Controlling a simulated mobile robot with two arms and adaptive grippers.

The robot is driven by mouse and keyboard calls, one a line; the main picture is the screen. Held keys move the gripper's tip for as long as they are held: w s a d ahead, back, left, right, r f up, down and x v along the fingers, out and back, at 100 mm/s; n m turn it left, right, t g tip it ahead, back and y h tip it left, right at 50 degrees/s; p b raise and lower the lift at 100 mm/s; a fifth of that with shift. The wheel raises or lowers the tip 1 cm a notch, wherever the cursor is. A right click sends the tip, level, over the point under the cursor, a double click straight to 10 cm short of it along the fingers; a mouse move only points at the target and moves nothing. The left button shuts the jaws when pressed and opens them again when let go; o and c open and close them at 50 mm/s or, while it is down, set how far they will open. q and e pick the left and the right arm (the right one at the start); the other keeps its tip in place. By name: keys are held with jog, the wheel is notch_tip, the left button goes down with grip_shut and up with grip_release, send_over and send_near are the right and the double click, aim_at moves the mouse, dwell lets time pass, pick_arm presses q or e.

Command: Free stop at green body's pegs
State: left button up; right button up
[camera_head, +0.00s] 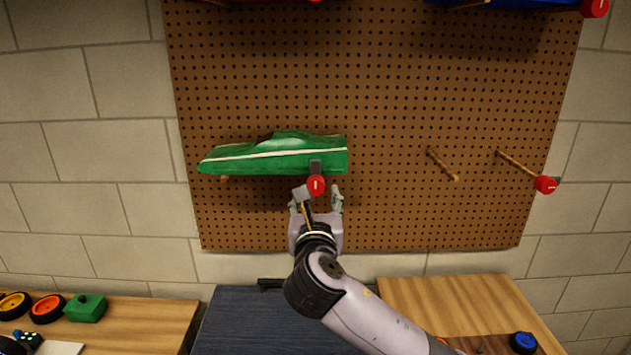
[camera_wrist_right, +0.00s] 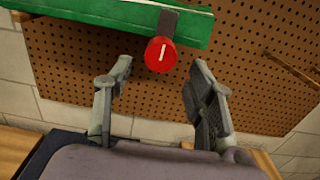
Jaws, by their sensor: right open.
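The green car body (camera_head: 270,155) with a white stripe rests against the pegboard on pegs. A red round stop (camera_head: 316,185) with a dark clip sits at the body's lower right. My right gripper (camera_head: 318,196) is open just below and around the line of the stop. In the right wrist view, the red stop (camera_wrist_right: 160,55) hangs ahead, between and slightly beyond the two open fingertips (camera_wrist_right: 160,72), under the green body (camera_wrist_right: 130,18). The fingers do not visibly touch it. The left gripper is not in view.
Red and blue bodies show at the top edge. Below are wooden tables with wheels (camera_head: 47,309) and a green block (camera_head: 85,308).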

aim_at(315, 191)
jog(key=w+p, duration=0.1)
jog(key=w, duration=0.4)
jog(key=shift+w, duration=0.3)
jog(key=shift+c, duration=0.2)
jog(key=c, duration=1.1)
